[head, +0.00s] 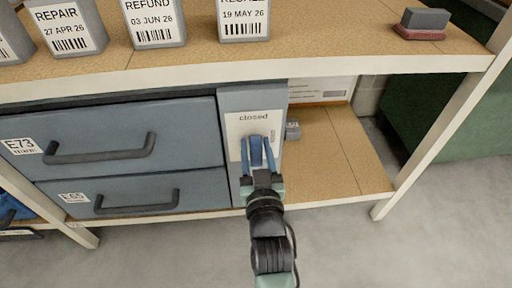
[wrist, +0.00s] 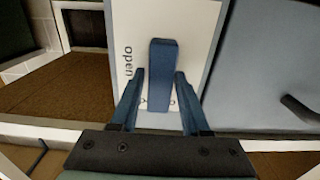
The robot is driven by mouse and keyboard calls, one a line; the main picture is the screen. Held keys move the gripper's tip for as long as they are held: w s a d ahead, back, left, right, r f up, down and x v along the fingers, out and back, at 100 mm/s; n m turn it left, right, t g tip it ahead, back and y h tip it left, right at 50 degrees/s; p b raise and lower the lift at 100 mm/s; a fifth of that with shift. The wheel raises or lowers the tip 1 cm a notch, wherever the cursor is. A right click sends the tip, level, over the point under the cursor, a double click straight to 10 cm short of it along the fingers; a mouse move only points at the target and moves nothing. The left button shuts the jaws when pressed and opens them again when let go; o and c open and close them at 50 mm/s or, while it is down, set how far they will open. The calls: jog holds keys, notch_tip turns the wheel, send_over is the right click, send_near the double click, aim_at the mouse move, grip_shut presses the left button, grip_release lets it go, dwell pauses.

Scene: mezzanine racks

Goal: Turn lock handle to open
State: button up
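The lock handle (head: 256,149) is a blue bar on a white label plate (head: 238,127) on the grey panel right of the drawers. In the head view it stands about upright below the word "closed". In the wrist view the handle (wrist: 161,75) lies between my fingers, and the word "open" shows on the label at its left. My gripper (head: 257,146) has one blue finger on each side of the handle. In the wrist view my gripper (wrist: 160,74) shows narrow gaps between fingers and handle, so it appears open. The handle's pivot is not clear.
Two grey drawers, E73 (head: 110,125) and E65 (head: 130,196), are shut, with dark bar handles left of the panel. The wooden shelf top (head: 330,35) overhangs the panel. Floor in front is clear.

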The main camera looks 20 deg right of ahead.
grip_shut()
jog(key=m+p, duration=0.1)
jog(key=m, duration=0.2)
jog(key=shift+d+m+p, duration=0.2)
jog(key=shift+m+p, duration=0.2)
jog(key=m, duration=0.4)
jog(key=shift+s+d+f+m+p, duration=0.1)
jog(key=shift+m+p, duration=0.3)
jog(key=m, duration=0.5)
jog(key=shift+d+f, duration=0.1)
jog(key=shift+f, duration=0.1)
jog(key=shift+f+m+p, duration=0.15)
jog(key=shift+m+p, duration=0.2)
jog(key=shift+m, duration=1.85)
